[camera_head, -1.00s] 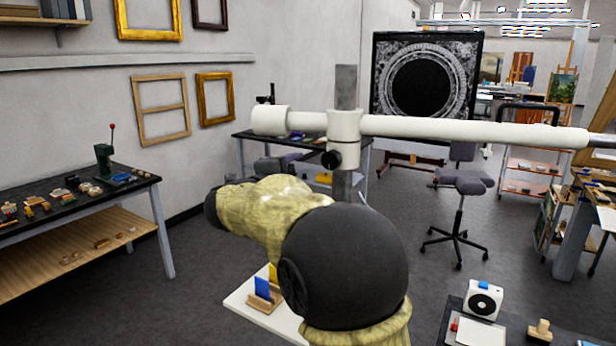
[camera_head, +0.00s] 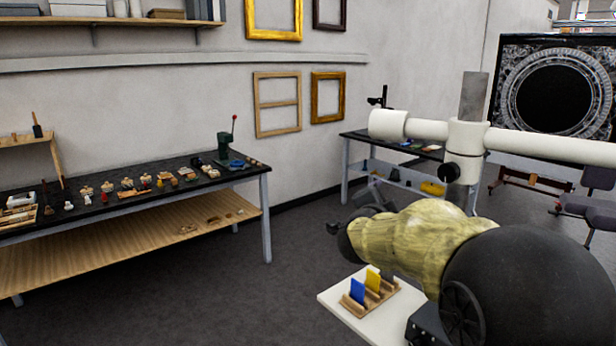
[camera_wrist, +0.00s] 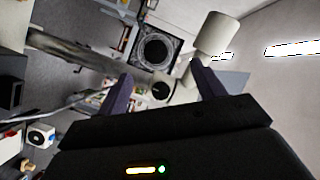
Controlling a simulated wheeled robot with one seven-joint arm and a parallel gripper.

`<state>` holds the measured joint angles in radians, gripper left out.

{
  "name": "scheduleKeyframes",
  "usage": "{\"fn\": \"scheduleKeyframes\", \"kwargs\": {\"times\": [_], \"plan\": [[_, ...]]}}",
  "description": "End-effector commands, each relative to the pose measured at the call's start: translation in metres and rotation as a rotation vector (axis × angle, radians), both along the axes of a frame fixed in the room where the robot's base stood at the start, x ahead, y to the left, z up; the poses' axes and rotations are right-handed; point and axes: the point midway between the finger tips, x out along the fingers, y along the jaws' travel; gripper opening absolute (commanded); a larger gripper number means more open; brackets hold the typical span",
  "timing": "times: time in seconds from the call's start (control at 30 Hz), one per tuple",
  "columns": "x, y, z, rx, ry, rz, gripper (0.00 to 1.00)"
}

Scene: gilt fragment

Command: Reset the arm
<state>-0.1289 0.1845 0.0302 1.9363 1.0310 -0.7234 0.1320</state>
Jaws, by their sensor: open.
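My arm stands at the right of the head view, with a yellowish marbled cover (camera_head: 420,240) and a large dark rounded joint. Its dark far end points left, above a small white table. In the wrist view my gripper (camera_wrist: 160,70) is open, its two dark purplish fingers spread wide. Nothing is between the fingers near the camera; a dark picture with a black disc (camera_wrist: 155,50) shows far behind them. The fingers cannot be made out clearly in the head view.
A wooden rack (camera_head: 369,297) with blue and yellow cards stands on the white table (camera_head: 345,317). A white horizontal tube (camera_head: 560,148) on a post crosses behind my arm. A workbench (camera_head: 110,208) with several small items stands left. The dark floor between is clear.

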Motion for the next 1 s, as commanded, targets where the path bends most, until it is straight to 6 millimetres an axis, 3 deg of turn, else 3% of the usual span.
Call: {"fn": "scheduleKeyframes", "kwargs": {"times": [0.17, 0.27, 0.4, 0.6, 0.7, 0.8, 1.0], "plan": [[-0.029, 0.029, -0.065, -0.172, 0.296, 0.307, 0.68], [-0.062, 0.042, -0.109, -0.258, 0.485, 0.474, 0.68], [-0.125, 0.049, -0.168, -0.360, 0.759, 0.685, 0.68], [-0.228, 0.040, -0.228, -0.465, 1.123, 0.930, 0.68], [-0.265, 0.032, -0.242, -0.496, 1.250, 1.007, 0.68], [-0.284, 0.028, -0.248, -0.510, 1.311, 1.044, 0.68], [-0.287, 0.027, -0.250, -0.514, 1.322, 1.051, 0.68]]}}
